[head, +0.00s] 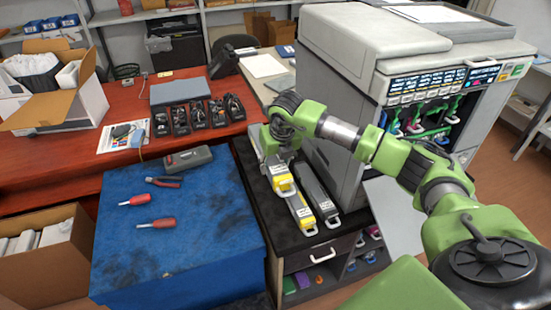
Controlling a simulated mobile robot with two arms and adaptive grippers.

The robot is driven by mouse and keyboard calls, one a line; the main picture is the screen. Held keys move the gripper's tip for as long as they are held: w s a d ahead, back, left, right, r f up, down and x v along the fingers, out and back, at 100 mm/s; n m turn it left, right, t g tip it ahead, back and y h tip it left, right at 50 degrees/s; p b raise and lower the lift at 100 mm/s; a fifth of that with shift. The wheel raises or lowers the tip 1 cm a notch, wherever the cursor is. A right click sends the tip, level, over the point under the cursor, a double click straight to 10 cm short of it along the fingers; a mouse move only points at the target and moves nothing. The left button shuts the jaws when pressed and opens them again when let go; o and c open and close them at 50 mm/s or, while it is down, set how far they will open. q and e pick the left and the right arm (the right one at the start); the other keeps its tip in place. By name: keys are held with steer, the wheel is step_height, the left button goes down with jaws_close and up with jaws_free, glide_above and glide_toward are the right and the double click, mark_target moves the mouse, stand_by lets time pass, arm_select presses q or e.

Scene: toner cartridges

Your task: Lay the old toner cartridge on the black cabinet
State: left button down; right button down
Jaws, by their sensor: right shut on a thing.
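The black cabinet (285,239) stands in the centre, beside the printer. My right gripper (277,154) is over its top, shut on a grey toner cartridge with a yellow label (282,181). The cartridge points towards the front of the cabinet; its far part is partly hidden by the gripper. Another yellow-marked cartridge (303,214) shows just in front of and below it, and I cannot tell whether the two touch. A dark grey cartridge (318,192) lies to the right on the cabinet top. My left gripper is not in view.
The large printer (335,105), its toner bay (430,115) open, stands close to the right. A blue mat-topped surface (185,235) with screwdrivers and pliers is to the left. Some bare top remains at the cabinet's front left.

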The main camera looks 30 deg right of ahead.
steer(key=shift+w+d+r, duration=0.1)
steer(key=shift+w+d, duration=0.05)
steer(key=shift+w, duration=0.05)
steer(key=shift+f+m, duration=0.25)
steer(key=shift+m, duration=0.05)
step_height(320, 180, down, 24)
steer(key=b, duration=1.7)
steer(key=shift+f, duration=0.15)
steer(key=shift+f+b, duration=0.25)
steer(key=shift+b, duration=0.05)
steer(key=c, duration=1.2)
jaws_free()
steer(key=shift+s, duration=0.1)
